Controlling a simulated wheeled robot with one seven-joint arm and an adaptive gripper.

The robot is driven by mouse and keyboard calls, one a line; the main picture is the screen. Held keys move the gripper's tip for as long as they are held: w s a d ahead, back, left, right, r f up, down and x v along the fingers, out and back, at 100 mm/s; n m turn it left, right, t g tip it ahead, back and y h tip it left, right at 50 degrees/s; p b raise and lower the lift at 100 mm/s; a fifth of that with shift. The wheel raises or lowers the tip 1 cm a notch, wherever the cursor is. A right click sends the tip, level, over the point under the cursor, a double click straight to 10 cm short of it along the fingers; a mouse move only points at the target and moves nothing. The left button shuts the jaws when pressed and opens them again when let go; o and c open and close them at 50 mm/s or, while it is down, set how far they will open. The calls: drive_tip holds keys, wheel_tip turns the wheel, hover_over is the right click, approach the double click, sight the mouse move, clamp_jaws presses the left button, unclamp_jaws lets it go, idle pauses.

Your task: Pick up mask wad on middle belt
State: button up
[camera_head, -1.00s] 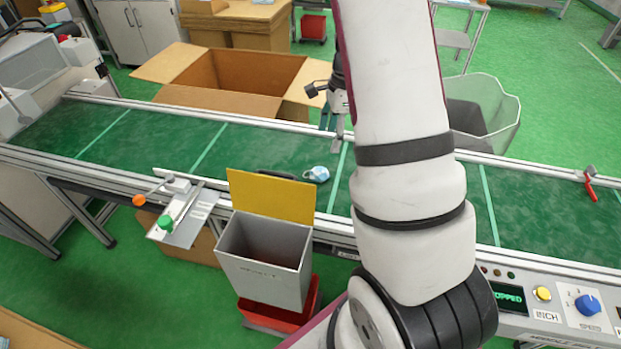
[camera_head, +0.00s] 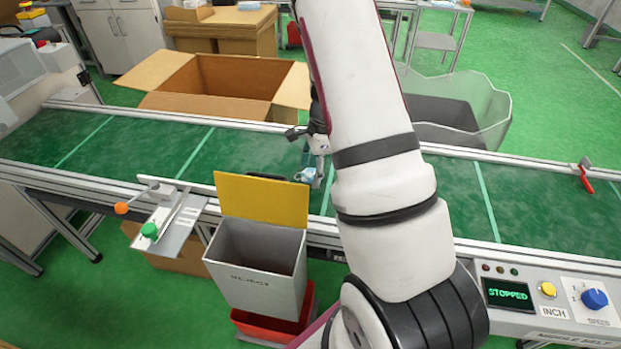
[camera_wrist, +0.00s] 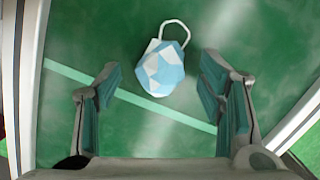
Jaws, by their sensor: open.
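The mask wad (camera_wrist: 163,70) is a crumpled light-blue and white lump with a white ear loop at its top. It lies on the green middle belt (camera_wrist: 115,137) in the wrist view. My gripper (camera_wrist: 165,95) is open, with one finger on each side of the wad and clear green gaps between. The wad sits slightly beyond the fingertips in that view. In the head view the wad (camera_head: 304,175) shows beside my gripper (camera_head: 317,168), partly hidden by it. I cannot tell the height of the fingers above the belt.
A grey reject bin (camera_head: 253,274) with a yellow panel (camera_head: 262,199) stands at the belt's near side. An open cardboard box (camera_head: 225,80) and a clear-walled bin (camera_head: 490,108) stand behind the belt. The control panel display (camera_head: 508,294) reads STOPPED.

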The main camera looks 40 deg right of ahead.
drive_tip(key=shift+f, duration=0.5)
drive_tip(key=c, duration=0.8)
drive_tip(key=shift+o, duration=0.2)
drive_tip(key=shift+r, duration=0.2)
